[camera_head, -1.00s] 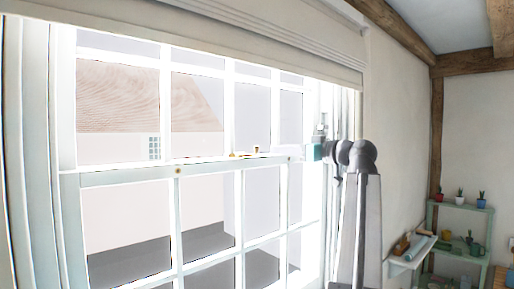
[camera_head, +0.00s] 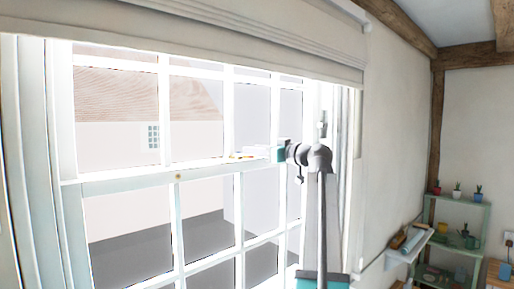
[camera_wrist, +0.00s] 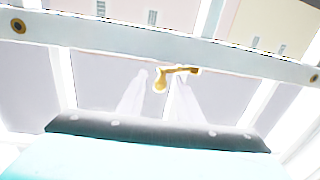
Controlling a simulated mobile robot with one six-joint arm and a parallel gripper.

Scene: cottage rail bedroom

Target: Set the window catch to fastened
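The brass window catch (camera_wrist: 162,83) sits at the meeting rail (camera_wrist: 110,38) of the sash window. In the wrist view it shows a rounded knob end and a short arm reaching right. In the head view the catch (camera_head: 240,156) is a small brass spot on the rail, partly hidden by my gripper. My gripper (camera_head: 275,153) is at the rail just right of it. In the wrist view the pale, washed-out fingers of my gripper (camera_wrist: 162,75) stand apart, with the catch between their tips. I cannot tell whether they touch it.
A brass disc (camera_head: 178,176) is on the rail further left. A small wall shelf (camera_head: 408,246) and a green shelf unit with plants (camera_head: 458,203) are at the right. The room between window and shelves looks clear.

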